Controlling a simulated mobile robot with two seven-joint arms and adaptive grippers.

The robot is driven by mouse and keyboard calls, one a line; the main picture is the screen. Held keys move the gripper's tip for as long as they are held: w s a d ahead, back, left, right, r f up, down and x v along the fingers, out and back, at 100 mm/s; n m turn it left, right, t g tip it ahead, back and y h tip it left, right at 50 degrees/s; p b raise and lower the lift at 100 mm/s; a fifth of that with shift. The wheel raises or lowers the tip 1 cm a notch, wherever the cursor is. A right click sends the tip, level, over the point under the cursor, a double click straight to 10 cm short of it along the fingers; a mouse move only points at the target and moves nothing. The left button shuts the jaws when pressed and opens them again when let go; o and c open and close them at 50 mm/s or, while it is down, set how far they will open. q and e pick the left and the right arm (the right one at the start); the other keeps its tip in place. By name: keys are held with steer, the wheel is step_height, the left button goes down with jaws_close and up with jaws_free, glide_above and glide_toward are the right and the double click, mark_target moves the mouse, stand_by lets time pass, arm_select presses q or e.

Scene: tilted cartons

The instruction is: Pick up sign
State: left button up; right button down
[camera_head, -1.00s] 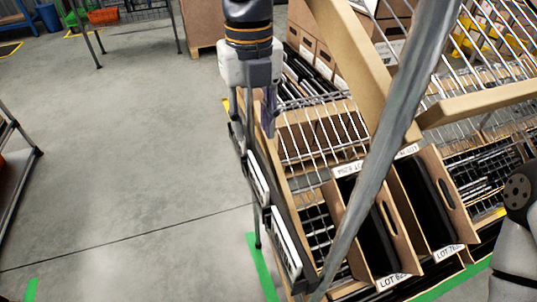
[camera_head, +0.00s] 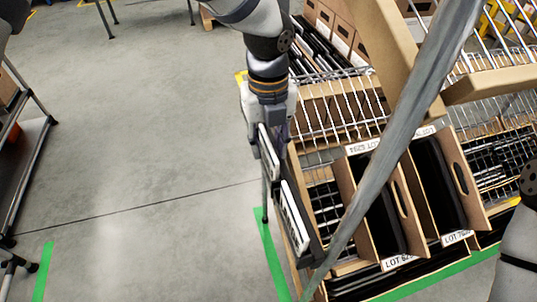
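The sign looks to be one of the dark panels with white faces on the left side of the wire rack. The nearer panel (camera_head: 297,222) hangs tilted along the rack's side. A second white-faced panel (camera_head: 268,147) is farther up, just below my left gripper (camera_head: 268,130). The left gripper points down over the rack's left edge, its fingers close around or beside this upper panel's top. Its fingertips are partly hidden, so I cannot tell contact or opening. My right gripper is out of view; only part of that arm shows at the right edge.
Tilted cartons (camera_head: 362,215) with lot labels stand in the wire rack. A grey slanted post (camera_head: 405,120) crosses in front of them. Green tape (camera_head: 272,255) marks the floor. The floor (camera_head: 140,170) left of the rack is clear; another frame stands at far left.

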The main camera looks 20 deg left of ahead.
arm_select(q)
jaws_close()
steer(key=shift+r, duration=0.1)
